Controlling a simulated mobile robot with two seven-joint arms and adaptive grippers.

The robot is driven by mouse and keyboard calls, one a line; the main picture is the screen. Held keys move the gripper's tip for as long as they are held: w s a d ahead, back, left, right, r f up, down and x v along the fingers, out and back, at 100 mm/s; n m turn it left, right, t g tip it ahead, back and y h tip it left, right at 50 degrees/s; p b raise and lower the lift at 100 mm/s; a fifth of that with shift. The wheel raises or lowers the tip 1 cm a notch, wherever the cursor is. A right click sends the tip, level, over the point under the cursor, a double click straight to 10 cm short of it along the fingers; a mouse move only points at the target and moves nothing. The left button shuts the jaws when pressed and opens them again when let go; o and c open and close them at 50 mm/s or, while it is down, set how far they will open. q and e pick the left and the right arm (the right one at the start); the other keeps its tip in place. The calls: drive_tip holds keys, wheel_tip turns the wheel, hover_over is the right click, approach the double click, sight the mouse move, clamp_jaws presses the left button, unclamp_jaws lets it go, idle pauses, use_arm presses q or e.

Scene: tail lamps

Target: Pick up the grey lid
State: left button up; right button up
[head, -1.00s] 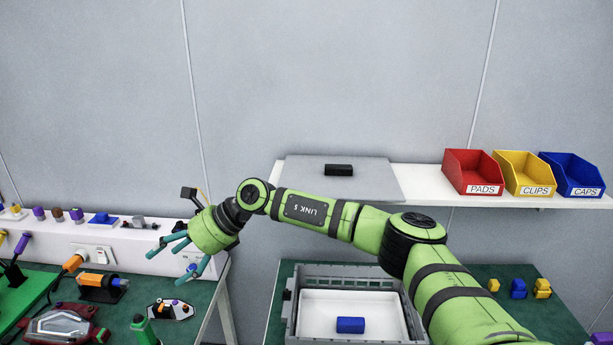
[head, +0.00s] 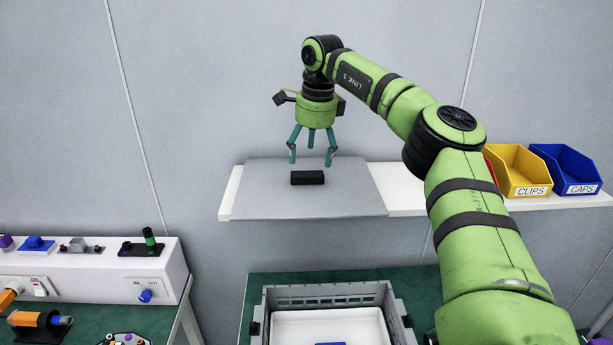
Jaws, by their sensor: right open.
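The grey lid (head: 345,197) is a flat grey panel lying on the white wall shelf, with a black block-shaped handle (head: 307,178) on top. My right gripper (head: 312,160) points down with its teal fingers spread open and empty. In the head view its fingertips appear just above and behind the black handle; I cannot tell the exact gap, but it is not gripping the handle. My left gripper is not in view.
A grey crate (head: 388,300) with a white inside and a blue block (head: 331,343) stands below the shelf. Yellow (head: 518,172) and blue (head: 567,170) bins sit at the shelf's right. A white ledge (head: 90,262) with small parts is at left.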

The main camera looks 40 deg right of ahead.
sight(307, 175)
drive_tip(key=shift+s+a+f+p, duration=0.1)
drive_tip(key=shift+a+f+p, duration=0.1)
drive_tip(key=shift+f+p, duration=0.35)
drive_tip(key=shift+s+a+f+p, duration=0.1)
drive_tip(key=shift+a+f+p, duration=0.05)
drive_tip(key=shift+f+p, duration=0.4)
drive_tip(key=f, duration=0.1)
drive_tip(key=f+p, duration=0.1)
drive_tip(key=shift+w+d+f, duration=0.2)
drive_tip(key=shift+w+f, duration=0.15)
drive_tip(key=shift+w, duration=0.05)
drive_tip(key=shift+w+f, duration=0.15)
drive_tip(key=shift+f, duration=0.4)
drive_tip(key=shift+c, duration=0.8)
drive_tip(key=shift+r, duration=0.1)
drive_tip(key=c, duration=1.2)
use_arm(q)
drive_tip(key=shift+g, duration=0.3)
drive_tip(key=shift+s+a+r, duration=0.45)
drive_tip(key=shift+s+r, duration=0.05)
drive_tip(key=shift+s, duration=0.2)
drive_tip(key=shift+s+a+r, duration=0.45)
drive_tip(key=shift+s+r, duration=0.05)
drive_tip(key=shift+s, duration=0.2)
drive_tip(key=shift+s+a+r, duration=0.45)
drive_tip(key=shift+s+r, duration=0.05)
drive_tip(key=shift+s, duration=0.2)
use_arm(e)
drive_tip(key=shift+c, duration=0.3)
